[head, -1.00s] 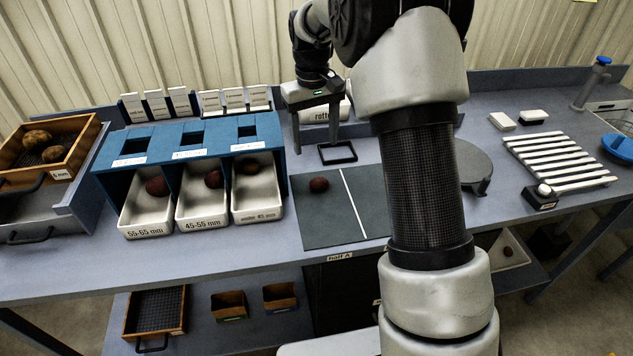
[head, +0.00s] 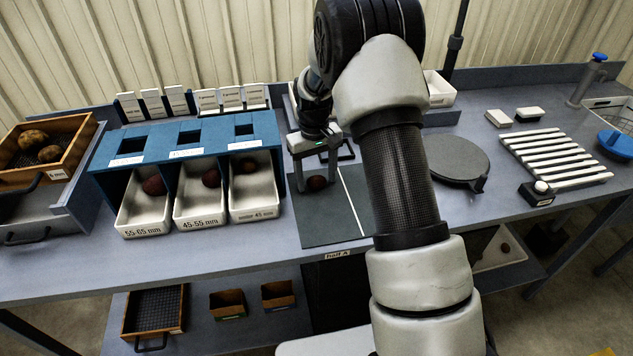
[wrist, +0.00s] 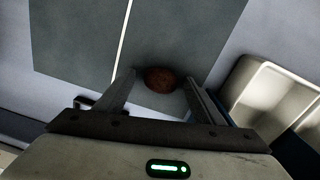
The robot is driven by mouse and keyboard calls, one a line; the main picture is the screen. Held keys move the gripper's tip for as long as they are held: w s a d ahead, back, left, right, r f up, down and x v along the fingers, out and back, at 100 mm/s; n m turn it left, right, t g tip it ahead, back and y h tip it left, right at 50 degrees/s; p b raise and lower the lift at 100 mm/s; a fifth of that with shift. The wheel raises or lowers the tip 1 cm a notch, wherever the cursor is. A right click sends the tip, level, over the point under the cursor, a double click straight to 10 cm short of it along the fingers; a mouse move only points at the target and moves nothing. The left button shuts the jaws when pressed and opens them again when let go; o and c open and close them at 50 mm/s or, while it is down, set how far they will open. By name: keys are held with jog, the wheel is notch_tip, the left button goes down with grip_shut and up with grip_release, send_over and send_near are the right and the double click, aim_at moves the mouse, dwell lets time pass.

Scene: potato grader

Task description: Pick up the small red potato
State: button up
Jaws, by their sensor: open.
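A small red potato (head: 316,183) lies on the dark grey mat (head: 318,232), left of the mat's white line. In the wrist view the potato (wrist: 160,79) shows between and just beyond the fingertips. My gripper (head: 317,181) is open and low over the mat, with its fingers on either side of the potato. In the wrist view my gripper (wrist: 160,80) holds nothing. I cannot tell whether a finger touches the potato.
A small black frame (head: 346,152) lies behind the mat. A round grey plate (head: 453,163) and white rollers (head: 556,160) are to the right.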

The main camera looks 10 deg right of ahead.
jog(key=c, duration=1.2)
